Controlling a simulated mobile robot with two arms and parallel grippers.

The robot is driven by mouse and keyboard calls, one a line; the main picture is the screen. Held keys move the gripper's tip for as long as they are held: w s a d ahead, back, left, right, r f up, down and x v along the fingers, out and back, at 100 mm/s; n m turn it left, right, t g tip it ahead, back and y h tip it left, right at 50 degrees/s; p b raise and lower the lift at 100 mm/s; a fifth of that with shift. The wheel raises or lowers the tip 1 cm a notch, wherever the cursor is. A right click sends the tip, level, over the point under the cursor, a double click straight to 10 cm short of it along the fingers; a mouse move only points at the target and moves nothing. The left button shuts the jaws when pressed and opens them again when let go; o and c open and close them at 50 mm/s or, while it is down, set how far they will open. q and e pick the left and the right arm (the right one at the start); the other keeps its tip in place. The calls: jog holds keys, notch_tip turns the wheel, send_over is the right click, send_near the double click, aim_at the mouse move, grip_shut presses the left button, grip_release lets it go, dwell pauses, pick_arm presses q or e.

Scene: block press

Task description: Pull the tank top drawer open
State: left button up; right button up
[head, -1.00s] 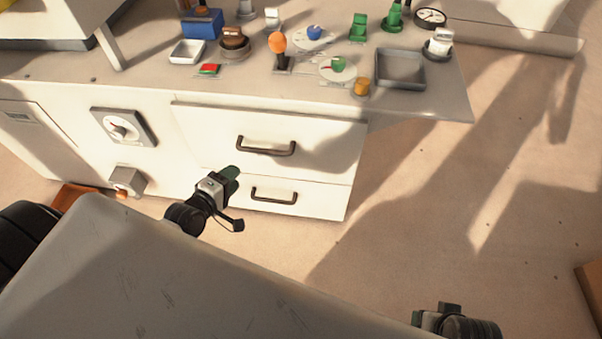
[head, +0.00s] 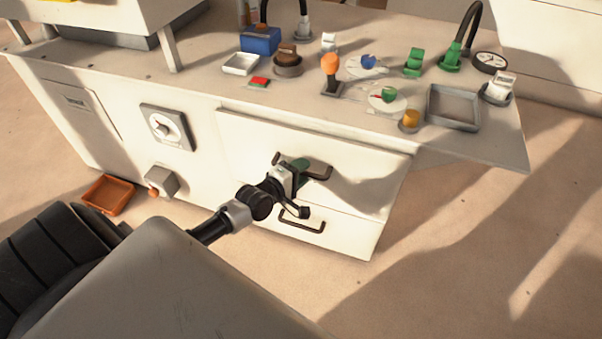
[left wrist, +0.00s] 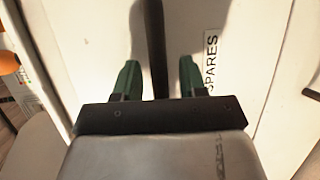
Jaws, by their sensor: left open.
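The white top drawer (head: 250,142) is in the upper part of the cabinet front in the head view and looks closed. Its dark bar handle (head: 322,176) is partly hidden behind my left gripper (head: 297,168). The left gripper is open at this handle, its green fingers apart. In the left wrist view the dark handle bar (left wrist: 155,40) runs between the two fingers of the left gripper (left wrist: 158,78), with a gap on each side. A "SPARES" label (left wrist: 211,60) is on the white front beside it. My right gripper is not in view.
A lower drawer (head: 350,235) with its own dark handle (head: 303,226) is just below. A dial (head: 166,128) and a grey box (head: 162,181) are on the cabinet to the left. An orange tray (head: 108,195) lies on the floor. The floor right of the drawers is clear.

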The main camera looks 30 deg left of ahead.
pick_arm(q)
grip_shut()
dwell(0.4)
